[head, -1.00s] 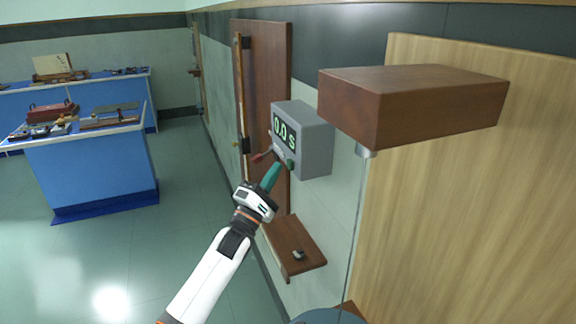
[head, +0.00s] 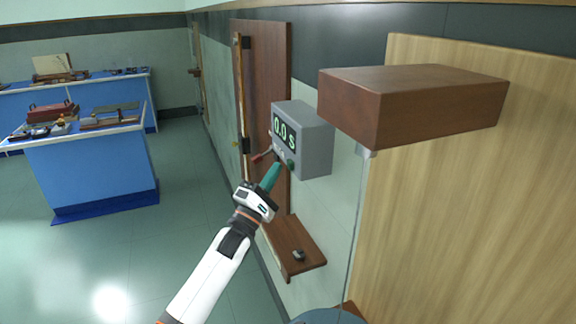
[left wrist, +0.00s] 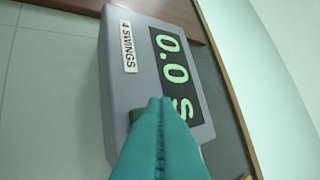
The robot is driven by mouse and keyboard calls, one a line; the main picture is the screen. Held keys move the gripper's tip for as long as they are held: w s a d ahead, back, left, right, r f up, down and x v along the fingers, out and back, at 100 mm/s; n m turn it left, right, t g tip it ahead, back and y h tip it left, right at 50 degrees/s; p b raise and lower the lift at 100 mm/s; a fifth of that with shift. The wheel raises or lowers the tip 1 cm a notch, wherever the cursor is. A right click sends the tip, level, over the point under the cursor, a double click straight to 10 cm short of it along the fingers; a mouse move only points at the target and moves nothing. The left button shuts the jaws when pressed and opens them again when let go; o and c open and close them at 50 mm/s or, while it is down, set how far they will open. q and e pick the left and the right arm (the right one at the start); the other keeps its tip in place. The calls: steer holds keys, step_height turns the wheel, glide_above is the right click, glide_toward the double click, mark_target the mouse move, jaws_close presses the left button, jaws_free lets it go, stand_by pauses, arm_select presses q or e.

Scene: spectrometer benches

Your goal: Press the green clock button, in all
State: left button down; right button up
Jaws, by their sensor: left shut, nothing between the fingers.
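The grey clock box (head: 317,150) is on the wall in front of the brown door panel. Its display (head: 284,133) reads 0.0 s. The green clock button (head: 291,164) is low on its front face. In the left wrist view the clock box (left wrist: 118,75) carries a "4 SWINGS" label, and a dark green button (left wrist: 135,115) is partly hidden by my fingers. My left gripper (head: 277,166) is shut and empty, its teal fingertips just in front of the clock's lower face beside the button. I cannot tell whether they touch. My right gripper is not in view.
A red-tipped lever (head: 258,157) sticks out left of the clock. A small wooden shelf (head: 290,238) with a small metal piece is below. A wooden block (head: 410,95) juts out at the right. Blue benches (head: 95,180) stand at the far left, with open floor between.

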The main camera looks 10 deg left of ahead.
arm_select(q)
steer(key=shift+d, duration=0.15)
steer(key=shift+w+d, duration=0.25)
steer(key=shift+w+d+b, duration=0.25)
steer(key=shift+d+b, duration=0.1)
steer(key=shift+d, duration=0.05)
stand_by(0.8)
steer(key=shift+s+a, duration=0.1)
steer(key=shift+a, duration=0.05)
steer(key=shift+s+a+p, duration=0.45)
steer(key=shift+a+p, duration=0.1)
steer(key=shift+a, duration=0.05)
stand_by(0.3)
steer(key=shift+s+a+p, duration=0.5)
steer(key=shift+s+a, duration=0.2)
steer(key=shift+a, duration=0.35)
steer(key=shift+s+a+p, duration=0.5)
steer(key=shift+s+a, duration=0.2)
steer(key=shift+a, duration=0.35)
